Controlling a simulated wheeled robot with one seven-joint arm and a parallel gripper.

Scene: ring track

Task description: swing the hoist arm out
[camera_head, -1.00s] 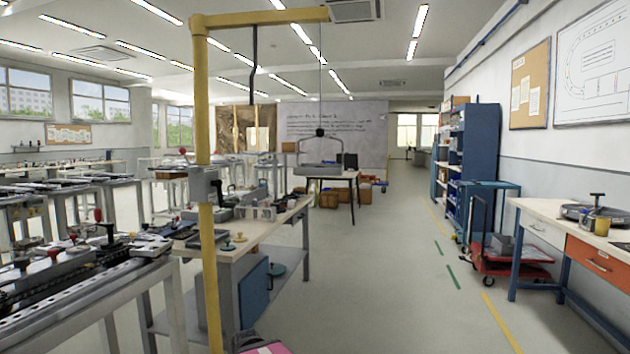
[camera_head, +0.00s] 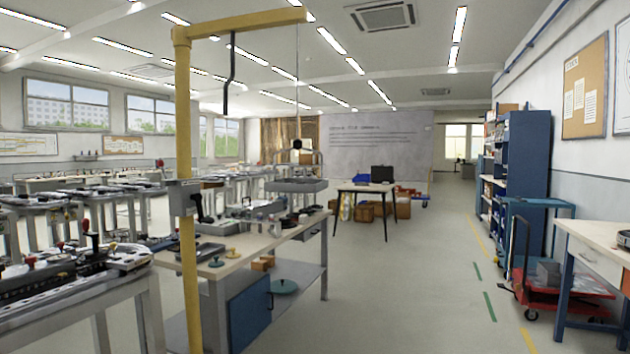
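The yellow hoist post (camera_head: 184,200) stands upright at the left, beside the workbench. Its yellow hoist arm (camera_head: 245,22) reaches right from the top of the post. A dark bent handle (camera_head: 230,72) hangs down from the arm near the post. A thin cable runs down from the arm's far end to a dark hook block (camera_head: 297,144) and a grey tray (camera_head: 296,185) hung above the workbench. A grey winch box (camera_head: 184,197) with a dark crank is fixed to the post. My gripper is not in this view.
The workbench (camera_head: 236,262) stands right behind the post. Track tables (camera_head: 70,290) fill the left side. A red cart (camera_head: 560,297), blue shelves (camera_head: 520,170) and a side bench (camera_head: 597,240) line the right wall. The floor between (camera_head: 410,300) is clear.

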